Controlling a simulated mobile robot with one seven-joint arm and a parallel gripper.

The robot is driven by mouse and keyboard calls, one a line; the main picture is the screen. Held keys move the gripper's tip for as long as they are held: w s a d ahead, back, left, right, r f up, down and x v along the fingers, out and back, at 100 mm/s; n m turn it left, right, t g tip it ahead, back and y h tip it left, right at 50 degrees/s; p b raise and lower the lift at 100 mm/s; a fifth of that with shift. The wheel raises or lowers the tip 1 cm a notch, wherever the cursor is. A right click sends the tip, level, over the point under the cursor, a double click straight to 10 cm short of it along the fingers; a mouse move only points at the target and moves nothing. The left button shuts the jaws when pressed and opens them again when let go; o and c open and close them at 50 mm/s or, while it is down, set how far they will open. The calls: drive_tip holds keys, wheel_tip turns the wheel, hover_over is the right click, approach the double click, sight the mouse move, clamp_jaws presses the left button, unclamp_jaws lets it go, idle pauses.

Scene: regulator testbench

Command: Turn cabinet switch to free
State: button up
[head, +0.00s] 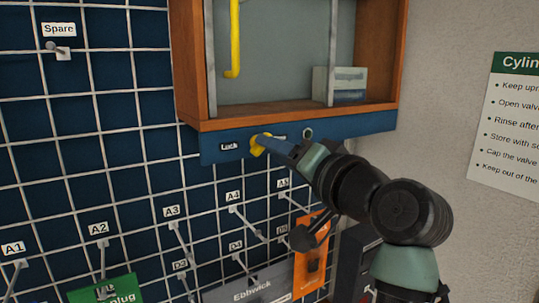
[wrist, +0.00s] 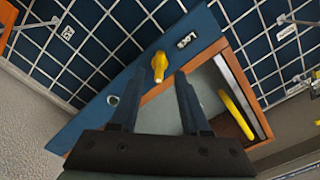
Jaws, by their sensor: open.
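The cabinet switch is a small yellow knob (head: 257,146) on the blue strip (head: 352,132) under the cabinet. A white "Lock" label (head: 229,146) is left of it; any label on its other side is mostly hidden by my gripper. In the wrist view the yellow knob (wrist: 159,67) sits just beyond and between the fingertips, with the label (wrist: 187,40) to its upper right. My gripper (head: 268,143) reaches in from the right, close to the knob. In the wrist view its two fingers (wrist: 159,78) are apart with nothing held. I cannot tell whether they touch the knob.
The wooden cabinet (head: 185,75) above has a clear front, a yellow bar (head: 235,40) and a pale box (head: 340,85). A round fitting (head: 308,133) is on the strip. A wire grid (head: 110,150) with labelled hooks, a green card (head: 105,290) and an orange card (head: 311,262) lie below.

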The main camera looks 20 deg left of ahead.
drive_tip(key=b+v, duration=0.3)
drive_tip(key=v, duration=0.7)
drive_tip(key=shift+b, duration=0.4)
drive_tip(key=shift+s+d, duration=0.1)
drive_tip(key=shift+d, duration=0.05)
drive_tip(key=s+d+r+t+h, duration=0.4)
drive_tip(key=s+t+h, duration=0.2)
drive_tip(key=t+h, duration=0.1)
drive_tip(key=s+d+r+m+t+h, duration=0.1)
drive_tip(key=s+d+r+t+h, duration=0.3)
drive_tip(key=s+t+h, duration=0.3)
drive_tip(key=shift+r+t+b, duration=0.3)
drive_tip(key=shift+r+t, duration=0.55)
drive_tip(key=shift+t, duration=0.35)
